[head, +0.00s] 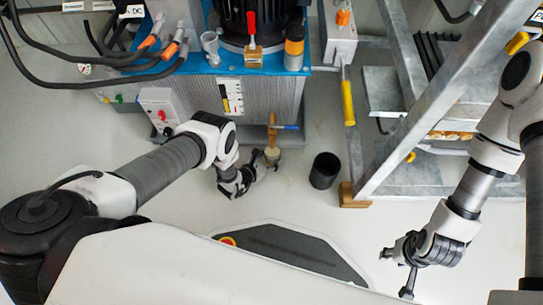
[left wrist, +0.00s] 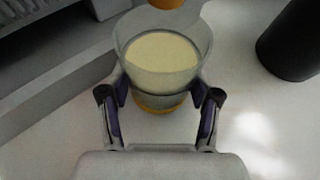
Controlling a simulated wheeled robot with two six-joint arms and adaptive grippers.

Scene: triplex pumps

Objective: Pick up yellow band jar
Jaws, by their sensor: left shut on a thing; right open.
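The yellow band jar (left wrist: 163,60) is a clear cup with pale cream contents and a yellow-orange band low on its side. My left gripper (left wrist: 160,97) is shut on it, with one finger on each side. In the head view, the jar (head: 272,155) shows small at the tip of my left gripper (head: 266,162), just below a brass tap with a blue handle (head: 274,126). Whether the jar touches the floor cannot be told. My right gripper (head: 396,270) is open and empty at lower right, far from the jar.
A black cylinder (head: 325,170) stands on the floor right of the jar. The pump's blue platform (head: 225,68) holds a clear cup (head: 211,45) and an orange-banded bottle (head: 294,45). A grey metal frame (head: 385,140) stands at right.

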